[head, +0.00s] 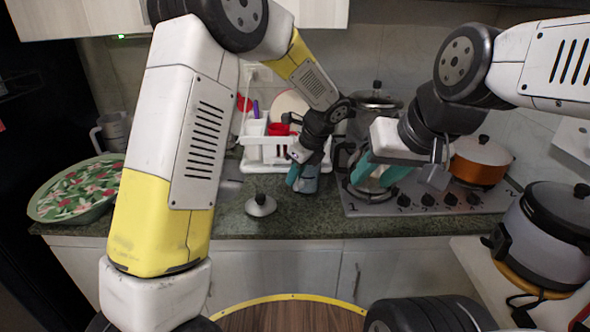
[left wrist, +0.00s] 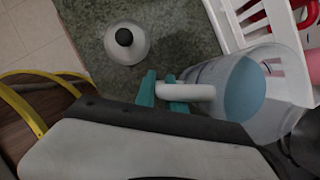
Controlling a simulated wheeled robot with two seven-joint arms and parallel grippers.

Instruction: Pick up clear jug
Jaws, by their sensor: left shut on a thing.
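The clear jug (left wrist: 222,72) is translucent, with a white handle and a bluish inside. It fills the right part of the left wrist view, tilted in that picture. My left gripper (left wrist: 164,92) has its teal fingers shut on the handle. In the head view the jug (head: 309,184) is small and partly hidden by my left gripper (head: 298,174), just in front of the white rack. I cannot tell whether its base touches the counter. My right gripper (head: 381,172) is over the stove with its teal fingers apart.
A lid (head: 260,205) lies on the dark counter left of the jug. The white rack (head: 262,150) holds red and white items. An orange pot (head: 478,163) and the stove (head: 440,198) are at right. A rice cooker (head: 540,240) and a floral tray (head: 75,190) flank the counter.

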